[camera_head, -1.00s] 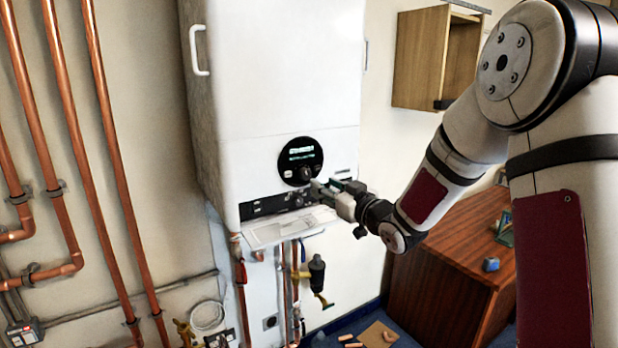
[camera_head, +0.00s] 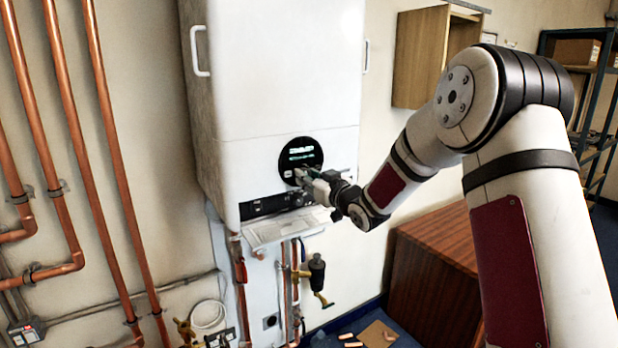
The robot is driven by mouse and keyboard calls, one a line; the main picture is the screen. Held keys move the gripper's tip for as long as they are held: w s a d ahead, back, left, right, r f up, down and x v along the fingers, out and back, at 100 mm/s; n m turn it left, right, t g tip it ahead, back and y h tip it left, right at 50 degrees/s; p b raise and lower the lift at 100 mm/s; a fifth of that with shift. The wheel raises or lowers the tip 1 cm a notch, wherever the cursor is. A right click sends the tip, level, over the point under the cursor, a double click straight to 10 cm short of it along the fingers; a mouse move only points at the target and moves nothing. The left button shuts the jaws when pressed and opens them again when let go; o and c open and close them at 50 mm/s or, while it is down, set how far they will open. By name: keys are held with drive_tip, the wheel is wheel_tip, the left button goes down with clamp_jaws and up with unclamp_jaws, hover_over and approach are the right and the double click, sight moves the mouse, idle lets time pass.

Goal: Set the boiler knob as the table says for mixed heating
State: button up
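The white boiler (camera_head: 285,75) hangs on the wall in the middle of the view. Its round black control panel (camera_head: 299,152) has a lit display with text too small to read. The knob low on this panel is now mostly hidden by my gripper (camera_head: 304,178). The gripper's fingers are at the lower part of the panel, at the knob. I cannot tell whether they touch or grip it. A pale fold-down flap with a printed sheet (camera_head: 284,230) sticks out below; its writing is too small to read.
Copper pipes (camera_head: 85,165) run down the wall at left. A wooden wall cabinet (camera_head: 418,60) is at upper right. A brown wooden cabinet (camera_head: 432,280) stands below my arm. A metal shelf (camera_head: 590,110) is at far right. Loose pieces and a board (camera_head: 379,334) lie on the floor.

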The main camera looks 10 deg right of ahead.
clamp_jaws()
drive_tip(key=shift+m+p, duration=0.45)
drive_tip(key=shift+m, duration=1.35)
drive_tip(key=o, duration=0.6)
unclamp_jaws()
drive_tip(key=v, duration=1.2)
drive_tip(key=shift+r, duration=0.1)
